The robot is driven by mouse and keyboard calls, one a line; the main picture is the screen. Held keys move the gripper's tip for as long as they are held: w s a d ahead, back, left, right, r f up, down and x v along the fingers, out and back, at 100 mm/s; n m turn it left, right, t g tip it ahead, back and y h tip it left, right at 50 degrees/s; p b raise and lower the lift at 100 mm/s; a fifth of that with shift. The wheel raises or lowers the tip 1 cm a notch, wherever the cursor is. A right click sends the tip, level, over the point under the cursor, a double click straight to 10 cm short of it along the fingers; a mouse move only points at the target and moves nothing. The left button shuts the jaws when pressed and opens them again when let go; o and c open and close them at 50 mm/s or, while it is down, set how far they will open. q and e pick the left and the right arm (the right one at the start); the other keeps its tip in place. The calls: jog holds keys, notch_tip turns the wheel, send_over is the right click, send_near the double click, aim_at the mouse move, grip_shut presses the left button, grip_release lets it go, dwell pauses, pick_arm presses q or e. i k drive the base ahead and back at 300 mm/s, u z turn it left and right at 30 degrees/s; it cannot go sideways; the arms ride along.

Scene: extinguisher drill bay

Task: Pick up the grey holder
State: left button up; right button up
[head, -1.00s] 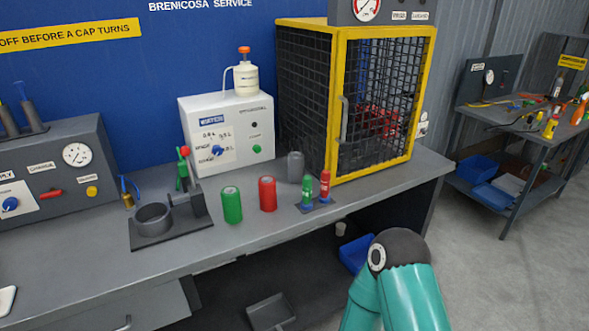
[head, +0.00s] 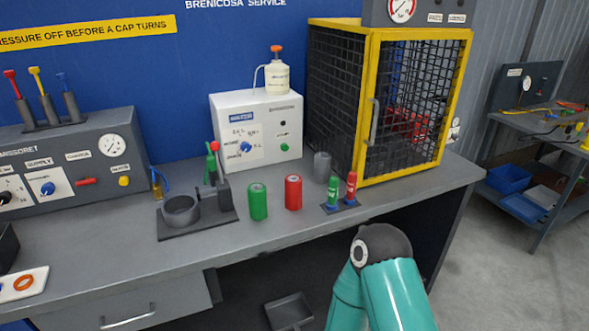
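Which thing is the grey holder is not certain from the head view. A plain grey cylinder (head: 322,167) stands upright on the bench, behind the red can (head: 293,192) and left of the cage. A dark grey ring-shaped cup (head: 181,210) is on a flat base plate (head: 196,222), with a small upright clamp beside it. A small dark rack (head: 346,206) holds a green tube (head: 333,191) and a red tube (head: 351,187). A green can (head: 258,201) stands left of the red can. Neither gripper shows; only a teal arm of mine is at the lower right.
The yellow-framed mesh cage (head: 368,110) stands at the bench's right end. A white control box (head: 257,132) with a bottle (head: 277,77) on top is behind the cans. A grey panel (head: 70,160) is at left. The bench front (head: 110,262) is mostly clear.

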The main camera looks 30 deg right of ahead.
aim_at(322, 166)
jog(key=z, duration=0.7)
jog(key=i, duration=0.15)
jog(key=u, duration=2.05)
jog(key=k, duration=0.55)
jog(key=z, duration=0.85)
jog(key=k, duration=0.75)
jog(key=z, duration=0.95)
jog(key=i, duration=1.9)
jog(key=u, duration=0.8)
